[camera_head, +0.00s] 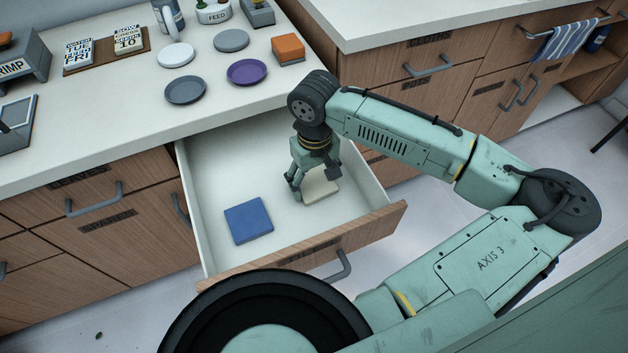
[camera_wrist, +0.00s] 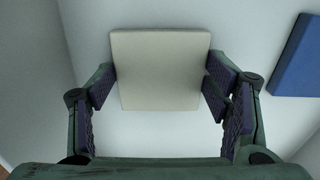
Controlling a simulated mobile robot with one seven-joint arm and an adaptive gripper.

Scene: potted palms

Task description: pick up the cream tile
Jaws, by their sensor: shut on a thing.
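The cream tile (camera_head: 321,188) is in the open drawer (camera_head: 196,205), toward its right side. My gripper (camera_head: 316,186) reaches down into the drawer from above and is shut on the tile. In the wrist view the cream tile (camera_wrist: 160,70) lies between the two finger pads of my gripper (camera_wrist: 160,92), which touch its left and right edges. I cannot tell whether the tile rests on the drawer floor or is just above it. In the head view the gripper hides part of the tile.
A blue tile (camera_head: 249,220) lies on the drawer floor to the left; it also shows in the wrist view (camera_wrist: 300,58). The drawer's walls and wooden front (camera_head: 355,233) surround the gripper. Several plates, including a purple one (camera_head: 247,72), and an orange-topped block (camera_head: 288,48) stand on the counter behind.

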